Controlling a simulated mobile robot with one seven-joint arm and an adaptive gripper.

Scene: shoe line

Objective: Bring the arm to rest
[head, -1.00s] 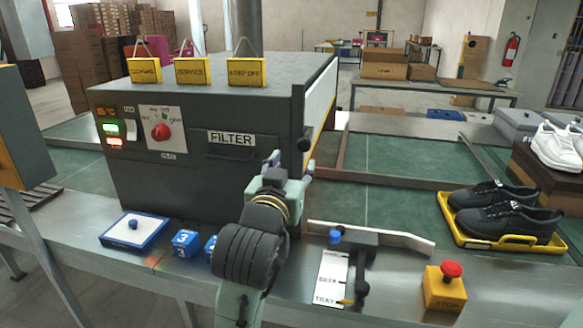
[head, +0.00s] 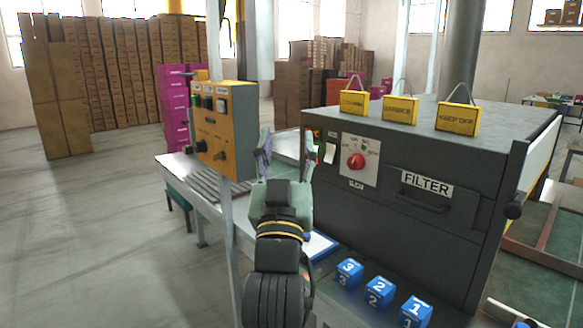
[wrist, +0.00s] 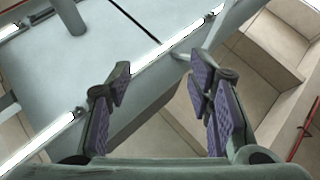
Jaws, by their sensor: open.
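My gripper (head: 286,150) is raised in the middle of the head view, fingers pointing up. Its two fingers are apart with nothing between them. In the wrist view my gripper (wrist: 165,88) is also open and empty, with purple ribbed pads; behind it are ceiling beams and a bright light strip. In the head view it stands in front of the dark machine's left end, to the right of the orange control box (head: 226,128). My arm below it partly hides the blue-rimmed white tray (head: 322,244).
The grey FILTER machine (head: 400,235) stands right of my arm, with yellow signs (head: 400,109) on top. Numbered blue blocks (head: 380,291) sit on the bench in front. A thin post (head: 226,230) is close on the left. Open floor (head: 100,240) lies further left.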

